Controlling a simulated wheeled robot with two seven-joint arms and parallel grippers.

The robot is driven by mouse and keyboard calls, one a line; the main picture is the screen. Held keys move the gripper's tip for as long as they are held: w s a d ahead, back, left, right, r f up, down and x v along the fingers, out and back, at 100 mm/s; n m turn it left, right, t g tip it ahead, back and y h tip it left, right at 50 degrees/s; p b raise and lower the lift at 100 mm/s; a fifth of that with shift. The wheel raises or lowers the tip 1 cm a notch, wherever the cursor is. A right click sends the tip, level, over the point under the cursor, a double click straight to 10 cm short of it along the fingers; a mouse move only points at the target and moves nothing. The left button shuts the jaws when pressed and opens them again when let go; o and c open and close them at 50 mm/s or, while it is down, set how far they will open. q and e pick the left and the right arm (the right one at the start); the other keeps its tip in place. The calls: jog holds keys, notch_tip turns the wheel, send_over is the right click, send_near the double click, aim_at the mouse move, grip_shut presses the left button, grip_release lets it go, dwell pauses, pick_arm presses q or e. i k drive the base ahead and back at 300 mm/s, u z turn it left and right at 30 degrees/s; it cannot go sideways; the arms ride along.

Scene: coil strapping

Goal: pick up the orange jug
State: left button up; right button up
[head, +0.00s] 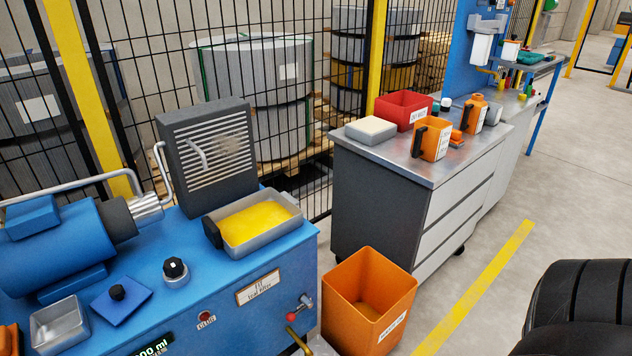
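Two orange vessels stand on the grey metal top of the drawer cabinet, right of the centre in the head view. The nearer one is an orange jug (434,137) with an open top, a black handle on its left side and a white label. Behind it and to its right is a second orange vessel (476,113), with a narrower neck, a dark handle and a white label. Both stand upright. Neither of my grippers is in view, so I cannot see whether they are open or shut.
The cabinet (380,215) also bears a red bin (402,108) and a pale block in a tray (371,128). An orange floor bin (368,297) stands before it, beside the blue machine (225,290). A wire fence runs behind.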

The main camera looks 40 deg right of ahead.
aim_at(432, 134)
jog(key=z, duration=1.95)
jog(key=k, duration=0.65)
jog(key=z, duration=1.15)
jog(key=i, duration=3)
jog(key=u, duration=0.85)
